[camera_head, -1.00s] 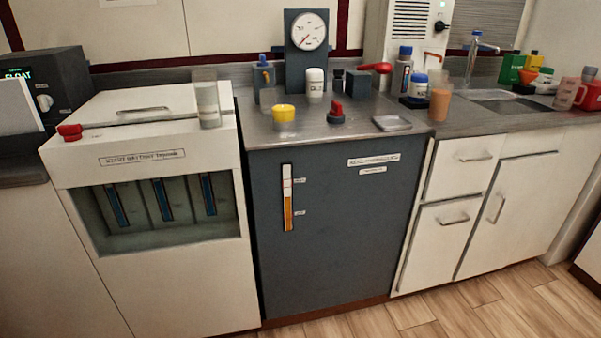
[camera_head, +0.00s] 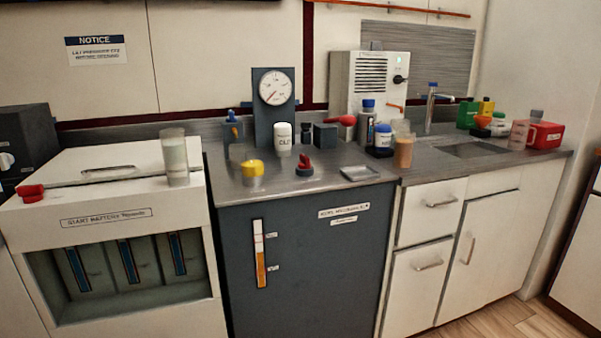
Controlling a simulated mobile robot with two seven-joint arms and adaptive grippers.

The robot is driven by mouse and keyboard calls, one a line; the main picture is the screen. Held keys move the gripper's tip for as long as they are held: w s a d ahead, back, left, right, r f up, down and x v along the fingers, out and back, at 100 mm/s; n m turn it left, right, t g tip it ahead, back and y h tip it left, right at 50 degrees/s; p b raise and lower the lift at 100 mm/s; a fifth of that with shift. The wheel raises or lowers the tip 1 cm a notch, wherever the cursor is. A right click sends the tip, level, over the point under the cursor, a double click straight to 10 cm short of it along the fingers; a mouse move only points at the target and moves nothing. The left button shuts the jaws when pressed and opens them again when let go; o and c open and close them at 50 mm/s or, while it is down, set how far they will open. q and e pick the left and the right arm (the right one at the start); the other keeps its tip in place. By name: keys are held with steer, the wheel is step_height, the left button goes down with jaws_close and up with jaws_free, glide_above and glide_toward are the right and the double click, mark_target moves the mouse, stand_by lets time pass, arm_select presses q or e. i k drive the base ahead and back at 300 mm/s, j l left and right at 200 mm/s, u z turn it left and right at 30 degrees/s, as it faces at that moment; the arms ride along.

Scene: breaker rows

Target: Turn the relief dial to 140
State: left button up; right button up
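No readable "140" or relief label shows, so I cannot tell for certain which part is the relief dial. A red knob on a dark round base (camera_head: 304,165) sits on the grey top of the dark cabinet. A yellow round cap (camera_head: 252,168) stands to its left. Behind them a round white gauge (camera_head: 274,86) is mounted on a dark upright panel, its red needle toward the lower left. Neither of my grippers is in view.
A white battery unit (camera_head: 110,195) with a glass jar (camera_head: 174,157) on top stands left. A shallow tray (camera_head: 360,173), bottles and a brown-filled cup (camera_head: 404,150) stand right of the red knob. A white louvred box (camera_head: 369,84) and a sink (camera_head: 470,150) are farther right.

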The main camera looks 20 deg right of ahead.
mark_target(306, 126)
steer(key=i+j, duration=0.1)
steer(key=i, duration=0.45)
steer(key=i+z, duration=0.1)
steer(key=i, duration=0.45)
steer(key=i+j+z, duration=0.1)
steer(key=z, duration=1.45)
